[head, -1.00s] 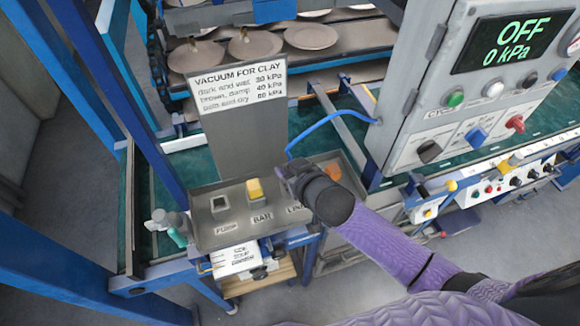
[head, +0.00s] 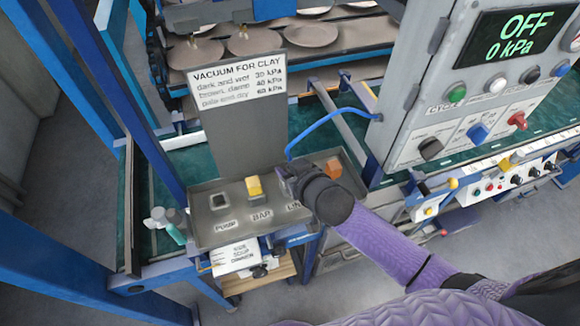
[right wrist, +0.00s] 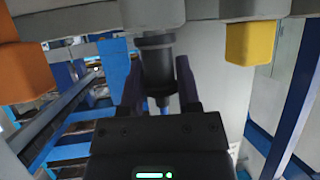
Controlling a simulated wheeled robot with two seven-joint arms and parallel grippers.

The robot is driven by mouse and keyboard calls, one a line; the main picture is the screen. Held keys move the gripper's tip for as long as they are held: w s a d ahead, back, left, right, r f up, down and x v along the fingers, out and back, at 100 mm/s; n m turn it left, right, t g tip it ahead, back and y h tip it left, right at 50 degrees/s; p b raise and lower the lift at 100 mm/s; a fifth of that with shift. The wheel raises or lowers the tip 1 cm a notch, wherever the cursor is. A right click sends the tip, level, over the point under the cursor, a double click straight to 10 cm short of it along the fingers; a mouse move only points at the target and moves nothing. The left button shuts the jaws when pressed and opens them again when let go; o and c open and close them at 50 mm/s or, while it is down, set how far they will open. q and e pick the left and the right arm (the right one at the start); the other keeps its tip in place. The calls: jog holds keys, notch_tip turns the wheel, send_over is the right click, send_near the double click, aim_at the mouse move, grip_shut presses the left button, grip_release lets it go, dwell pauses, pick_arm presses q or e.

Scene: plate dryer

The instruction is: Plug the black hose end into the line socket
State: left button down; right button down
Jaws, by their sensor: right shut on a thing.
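My right gripper (head: 286,182) is at the grey panel, over its line position, between the yellow block and the orange block. In the right wrist view its two dark fingers (right wrist: 157,75) are shut on the black hose end (right wrist: 156,62). The hose end's top meets the underside of a grey fitting (right wrist: 152,12), probably the line socket; I cannot tell how far in it sits. In the head view the socket and hose end are hidden by my gripper. The blue hose (head: 322,122) arcs from the control box to my gripper. My left gripper is not in view.
The panel (head: 213,237) carries a pump socket (head: 219,201), a yellow block (head: 254,187) above BAR and an orange block (head: 334,168). A sign board (head: 239,85) rises behind. The control box (head: 425,115) at right reads OFF, 0 kPa.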

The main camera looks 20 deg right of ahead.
jog(key=shift+c, duration=1.2)
grip_release()
jog(key=p+v, duration=0.2)
jog(key=v, duration=0.8)
jog(key=shift+f, duration=0.1)
jog(key=s+d+f+g+h, duration=0.1)
jog(key=s+g+h, duration=0.2)
jog(key=s+g, duration=0.75)
jog(key=s+f+b, duration=0.2)
jog(key=f+b, duration=0.3)
jog(key=f, duration=0.9)
jog(key=s+f+b, duration=0.3)
jog(key=f+b, duration=0.2)
jog(key=f, duration=0.8)
jog(key=s+d+f+b, duration=0.1)
jog(key=s+f+b, duration=0.3)
jog(key=s+f, duration=0.3)
jog(key=s+d+f+b, duration=0.2)
jog(key=s+f+b, duration=0.3)
jog(key=f, duration=0.9)
jog(key=shift+s+d+f+g, duration=0.25)
jog(key=shift+s+d+g, duration=0.1)
jog(key=shift+s, duration=0.65)
